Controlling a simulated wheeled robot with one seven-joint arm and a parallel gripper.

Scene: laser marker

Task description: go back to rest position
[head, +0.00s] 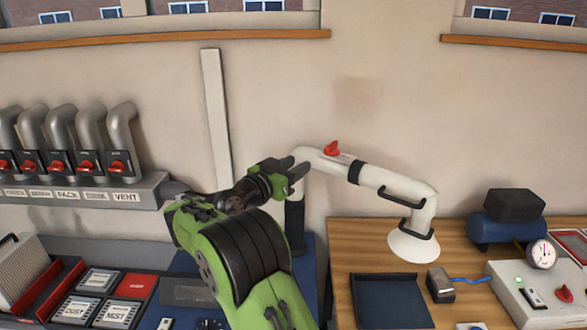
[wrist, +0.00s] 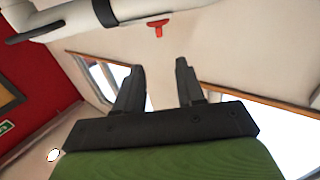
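My gripper (head: 296,168) is raised over the gap between the blue-topped surface at the left and the wooden bench. In the wrist view my gripper (wrist: 158,75) has its two dark fingers apart with nothing between them. In the head view it is close to the left end of a white extraction arm (head: 385,180), which carries a red handle (head: 332,148). I cannot tell whether they touch. In the wrist view the red handle (wrist: 158,27) is beyond the fingertips, and the white arm (wrist: 70,18) crosses the top.
A wooden bench (head: 345,265) at right holds a dark tray (head: 390,302), a blue compressor (head: 505,232) and a control box with a gauge (head: 542,254). A row of grey pipes with red valves (head: 85,166) is at left. Labelled boxes (head: 75,309) lie below it.

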